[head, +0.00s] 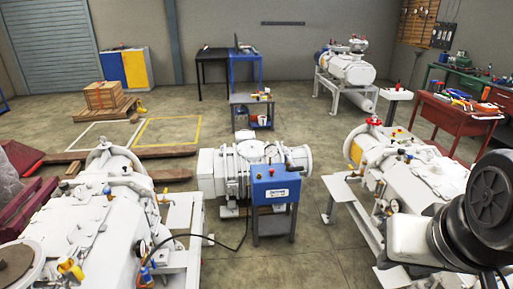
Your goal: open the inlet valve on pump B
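Several large white pumps stand on the floor, and I cannot read a label that tells which is pump B. The left pump (95,215) fills the lower left and carries a small yellow fitting (70,268). The middle pump (225,170) stands behind a blue control box (276,186). The right pump (425,175) has a red handwheel (374,121) on top at its far end; whether it is the inlet valve is unclear. Another pump (352,70) stands farther back. Part of my arm shows at the lower right, and my gripper is not in view.
A red workbench (450,122) with tools stands at the right. A dark hose (205,236) runs from the left pump towards the control box. Wooden pallets (103,109) lie at the left. Open floor (330,240) lies between the middle and right pumps.

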